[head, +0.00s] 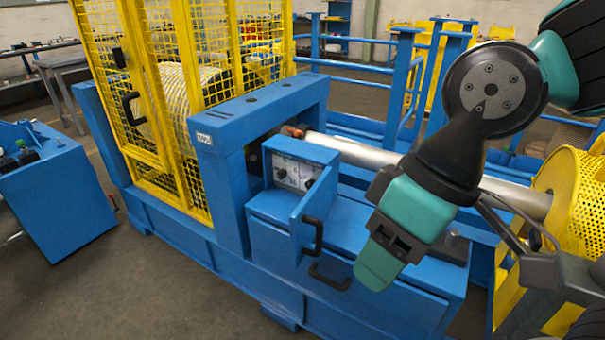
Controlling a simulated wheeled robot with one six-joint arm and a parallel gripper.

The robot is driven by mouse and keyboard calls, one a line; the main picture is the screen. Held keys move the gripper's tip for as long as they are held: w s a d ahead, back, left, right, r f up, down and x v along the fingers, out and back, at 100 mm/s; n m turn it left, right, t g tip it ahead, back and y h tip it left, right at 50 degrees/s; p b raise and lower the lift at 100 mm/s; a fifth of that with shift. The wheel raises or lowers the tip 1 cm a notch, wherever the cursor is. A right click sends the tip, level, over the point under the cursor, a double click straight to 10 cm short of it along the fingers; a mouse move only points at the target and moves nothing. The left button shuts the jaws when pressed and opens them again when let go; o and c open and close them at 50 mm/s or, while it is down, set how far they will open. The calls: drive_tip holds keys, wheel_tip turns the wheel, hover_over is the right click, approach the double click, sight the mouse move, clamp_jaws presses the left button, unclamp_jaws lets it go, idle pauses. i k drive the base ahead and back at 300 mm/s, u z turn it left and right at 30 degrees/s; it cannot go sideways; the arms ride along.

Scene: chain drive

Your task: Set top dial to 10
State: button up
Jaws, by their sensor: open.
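A blue control box (306,151) stands on the blue machine, left of my gripper. Its pale dial panel (297,170) faces the front and carries small dark knobs. The knobs are too small for me to read a setting or tell the top dial apart surely. A blue door (303,209) with a black handle stands swung out in front of the panel's right side. My gripper (375,268) hangs from the teal and black wrist, right of the door and apart from the panel. It is open, with nothing seen in it; its fingertips are hard to make out.
A second black handle (330,279) is on the blue cabinet below. A steel shaft (385,159) runs behind my wrist to a yellow perforated guard (567,190) at right. A blue post and beam (222,165) and a yellow mesh cage (180,110) stand left. Floor at front left is clear.

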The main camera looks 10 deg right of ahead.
sight(282, 174)
drive_tip(key=u, duration=0.05)
drive_tip(key=k, duration=0.4)
drive_tip(key=u, duration=1.4)
drive_tip(key=i, duration=0.7)
drive_tip(key=z, duration=0.8)
drive_tip(key=i, duration=0.55)
drive_tip(key=z, duration=0.4)
